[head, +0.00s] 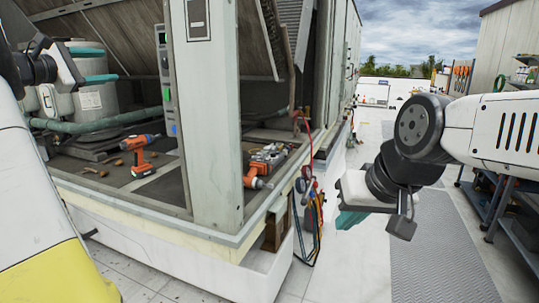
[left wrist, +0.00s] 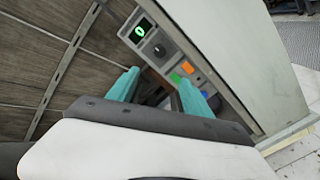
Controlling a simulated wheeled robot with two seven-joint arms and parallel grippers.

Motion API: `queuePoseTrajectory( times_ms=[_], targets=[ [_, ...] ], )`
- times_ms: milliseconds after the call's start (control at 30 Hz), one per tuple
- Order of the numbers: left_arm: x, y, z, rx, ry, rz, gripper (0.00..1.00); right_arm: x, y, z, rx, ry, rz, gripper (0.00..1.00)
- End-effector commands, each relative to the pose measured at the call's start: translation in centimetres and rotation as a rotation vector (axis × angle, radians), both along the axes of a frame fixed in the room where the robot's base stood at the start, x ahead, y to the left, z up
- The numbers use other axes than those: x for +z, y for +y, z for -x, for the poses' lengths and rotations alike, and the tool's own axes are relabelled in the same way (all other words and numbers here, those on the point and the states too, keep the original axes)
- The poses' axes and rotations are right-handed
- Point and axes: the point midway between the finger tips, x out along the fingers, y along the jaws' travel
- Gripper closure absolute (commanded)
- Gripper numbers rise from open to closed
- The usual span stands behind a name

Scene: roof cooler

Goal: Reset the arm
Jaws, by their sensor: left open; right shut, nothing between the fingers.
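My left gripper (head: 100,64) reaches in from the left of the head view, in front of the open cooler. Its teal fingers are apart with nothing between them. In the left wrist view the left gripper (left wrist: 157,90) points toward the control panel (left wrist: 178,60), which has a green display, a knob and coloured buttons. I cannot tell whether the fingers touch the panel. My right gripper (head: 350,217) hangs at the right of the head view, over the walkway outside the cooler. Its teal fingers point down-left, shut and empty, and partly hidden by the gripper body.
The cooler's corner post (head: 212,120) stands between my arms. An orange drill (head: 140,155) and an orange-handled tool (head: 262,168) lie on the cooler floor. Hoses (head: 308,205) hang at its edge. Shelving (head: 514,220) stands at the right. The grey walkway mat (head: 440,260) is clear.

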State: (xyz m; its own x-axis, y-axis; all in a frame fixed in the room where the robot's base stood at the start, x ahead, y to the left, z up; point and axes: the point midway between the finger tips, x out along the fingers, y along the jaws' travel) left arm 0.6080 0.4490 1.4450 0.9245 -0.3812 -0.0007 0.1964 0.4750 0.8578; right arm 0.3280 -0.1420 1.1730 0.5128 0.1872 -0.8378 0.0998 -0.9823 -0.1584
Motion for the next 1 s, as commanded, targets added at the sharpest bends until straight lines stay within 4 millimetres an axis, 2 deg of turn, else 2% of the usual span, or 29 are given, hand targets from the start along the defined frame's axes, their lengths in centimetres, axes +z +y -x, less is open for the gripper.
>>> queuePoseTrajectory(
  times_ms=[67,367,467,667,767,867,967,1000],
  targets=[
    [0.0,0.0,0.0,0.000,0.000,0.000,0.42,0.0,0.0,0.0,0.000,0.000,0.000,1.00],
    [-1.7,-4.7,0.3,-0.056,0.064,-0.089,0.42,0.0,0.0,0.0,0.000,0.000,0.000,1.00],
    [-2.5,-6.7,0.6,-0.082,0.090,-0.133,0.42,0.0,0.0,0.0,0.000,0.000,0.000,1.00],
    [-4.9,-12.5,2.2,-0.165,0.158,-0.273,0.42,0.0,0.0,0.0,0.000,0.000,0.000,1.00],
    [-6.8,-16.1,3.8,-0.224,0.196,-0.375,0.42,0.0,0.0,0.0,0.000,0.000,0.000,1.00],
    [-9.2,-20.5,6.5,-0.306,0.235,-0.523,0.42,0.0,0.0,0.0,0.000,0.000,0.000,1.00],
    [-12.8,-25.2,10.9,-0.421,0.264,-0.739,0.42,0.0,0.0,0.0,0.000,0.000,0.000,1.00],
    [-14.5,-26.9,13.0,-0.473,0.266,-0.844,0.42,0.0,0.0,0.0,0.000,0.000,0.000,1.00]
  ],
)
